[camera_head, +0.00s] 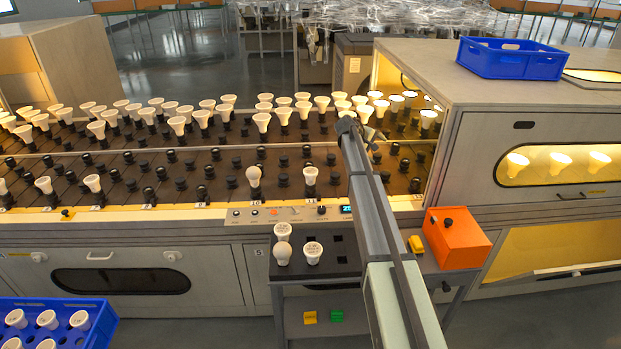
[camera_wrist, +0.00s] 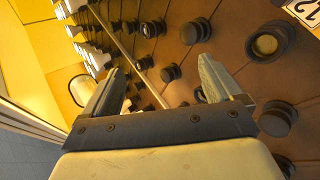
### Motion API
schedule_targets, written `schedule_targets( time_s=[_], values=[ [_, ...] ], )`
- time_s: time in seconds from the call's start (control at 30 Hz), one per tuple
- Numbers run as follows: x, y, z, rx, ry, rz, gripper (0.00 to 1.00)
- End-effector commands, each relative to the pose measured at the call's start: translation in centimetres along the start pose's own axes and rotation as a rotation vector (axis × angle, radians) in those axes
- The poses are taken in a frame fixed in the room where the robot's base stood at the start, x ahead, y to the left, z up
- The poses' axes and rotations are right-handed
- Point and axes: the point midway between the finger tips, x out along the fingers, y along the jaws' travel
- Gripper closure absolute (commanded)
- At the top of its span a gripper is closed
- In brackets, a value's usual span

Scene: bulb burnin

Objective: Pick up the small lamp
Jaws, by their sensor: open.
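Several white lamps with flared heads stand in sockets on the dark conveyor bed (camera_head: 120,168); I cannot tell which one is the small lamp. A rounder lamp (camera_head: 254,176) and a flared lamp (camera_head: 310,175) stand near its front edge. A round lamp (camera_head: 283,252) and a flared lamp (camera_head: 312,253) are on the cart's dark rack. My gripper (camera_head: 362,130) is over the right part of the bed by the lit chamber. In the wrist view its fingers (camera_wrist: 160,78) are apart with nothing held between them.
The lit chamber's wall (camera_head: 440,150) stands right of my gripper. A blue crate (camera_head: 510,58) is on top of the chamber. An orange box (camera_head: 455,237) sits on the cart. Another blue crate (camera_head: 95,318) holding lamps is at the lower left. Black sockets (camera_wrist: 268,45) fill the bed.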

Motion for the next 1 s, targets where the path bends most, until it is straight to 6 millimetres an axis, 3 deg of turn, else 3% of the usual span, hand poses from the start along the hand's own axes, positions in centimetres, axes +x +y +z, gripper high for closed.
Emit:
schedule_targets(
  time_s=[0.1, 0.27, 0.33, 0.47, 0.63, 0.77, 0.87, 1.0],
  values=[
    [2.4, 2.0, 3.8, -0.06, -0.075, -0.019, 0.08],
    [4.5, 3.9, 7.9, -0.15, -0.154, -0.064, 0.08],
    [4.8, 4.3, 8.9, -0.194, -0.172, -0.092, 0.08],
    [4.5, 4.2, 9.2, -0.279, -0.17, -0.152, 0.08],
    [2.4, 2.8, 7.1, -0.408, -0.112, -0.247, 0.08],
    [-0.6, 0.9, 4.0, -0.536, -0.021, -0.33, 0.08],
    [-3.9, -1.0, 1.0, -0.665, 0.08, -0.403, 0.08],
    [-10.2, -4.3, -3.7, -0.9, 0.281, -0.508, 0.08]
  ],
)
